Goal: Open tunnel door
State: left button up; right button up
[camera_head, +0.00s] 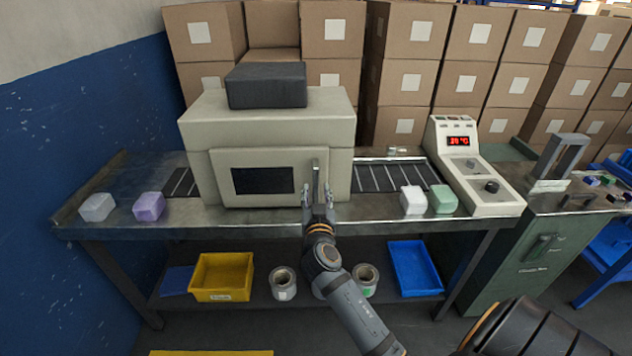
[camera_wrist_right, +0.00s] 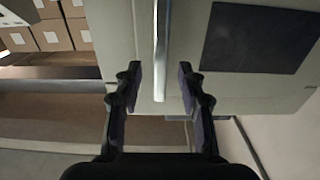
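The tunnel (camera_head: 266,140) is a cream box on the metal bench with a dark block on top. Its door (camera_head: 221,193) is shut, with a dark window (camera_head: 262,181) and a vertical metal handle (camera_head: 315,172) near its right edge. My right gripper (camera_head: 318,191) is open in front of the handle's lower part. In the right wrist view, the handle (camera_wrist_right: 160,45) runs down between the two fingers of the gripper (camera_wrist_right: 162,88), with a gap on both sides. My left gripper does not show.
White and purple blocks (camera_head: 149,206) lie left of the tunnel; white and green blocks (camera_head: 443,199) lie right. A control panel (camera_head: 472,166) reads a red temperature. A yellow bin (camera_head: 222,276), rolls and a blue bin (camera_head: 415,267) sit on the lower shelf. Cardboard boxes (camera_head: 414,33) fill the back.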

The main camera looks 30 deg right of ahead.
aim_at(316, 186)
jog(key=x, duration=0.4)
jog(key=shift+w, duration=0.1)
jog(key=shift+c, duration=0.2)
grip_shut()
